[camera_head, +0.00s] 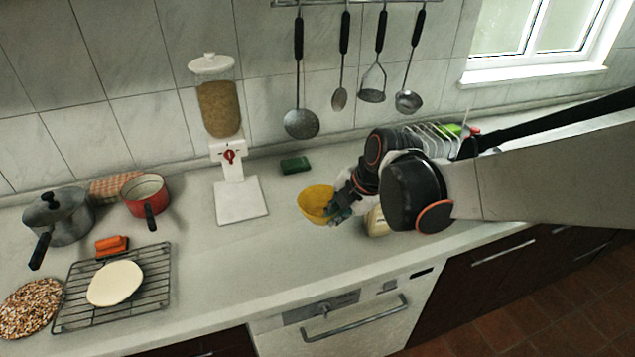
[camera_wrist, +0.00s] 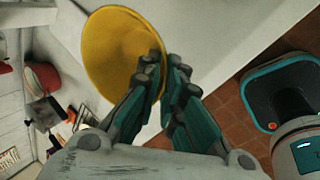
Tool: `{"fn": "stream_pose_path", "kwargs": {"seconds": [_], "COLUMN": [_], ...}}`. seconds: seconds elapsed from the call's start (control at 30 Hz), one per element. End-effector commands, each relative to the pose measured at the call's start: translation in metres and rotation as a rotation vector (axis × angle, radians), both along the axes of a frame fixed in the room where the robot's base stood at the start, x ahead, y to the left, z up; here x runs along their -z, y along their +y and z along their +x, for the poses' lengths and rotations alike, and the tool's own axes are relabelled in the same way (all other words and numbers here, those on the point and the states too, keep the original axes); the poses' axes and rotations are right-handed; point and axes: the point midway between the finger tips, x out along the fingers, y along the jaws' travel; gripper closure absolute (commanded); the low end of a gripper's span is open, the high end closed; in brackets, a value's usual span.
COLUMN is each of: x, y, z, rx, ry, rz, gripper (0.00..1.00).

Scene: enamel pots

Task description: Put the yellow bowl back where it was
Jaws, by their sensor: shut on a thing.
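The yellow bowl (camera_head: 315,203) is in the head view over the middle of the counter, right of the white dispenser stand. My gripper (camera_head: 341,208) comes from the right and is shut on the bowl's right-hand rim. In the wrist view the bowl (camera_wrist: 115,52) appears tilted, its edge between the fingers of my gripper (camera_wrist: 165,75). I cannot tell whether the bowl touches the counter or is held just above it. My arm hides part of the counter right of the bowl.
A green sponge (camera_head: 295,165) lies behind the bowl. The dispenser (camera_head: 240,200) stands left of it. A red pot (camera_head: 146,192), grey pot (camera_head: 60,217) and wire rack (camera_head: 150,290) with a pale plate (camera_head: 115,284) are further left. A dish rack (camera_head: 430,137) stands behind my arm. The counter front centre is clear.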

Motion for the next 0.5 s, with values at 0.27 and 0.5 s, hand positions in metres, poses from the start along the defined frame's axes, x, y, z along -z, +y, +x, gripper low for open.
{"fn": "stream_pose_path", "kwargs": {"seconds": [0.27, 0.5], "x": [0.064, 0.08], "y": [0.0, 0.0], "z": [0.001, 0.001], "rx": [0.0, 0.0], "ry": [0.0, 0.0], "rz": [0.0, 0.0], "gripper": [1.0, 1.0]}}
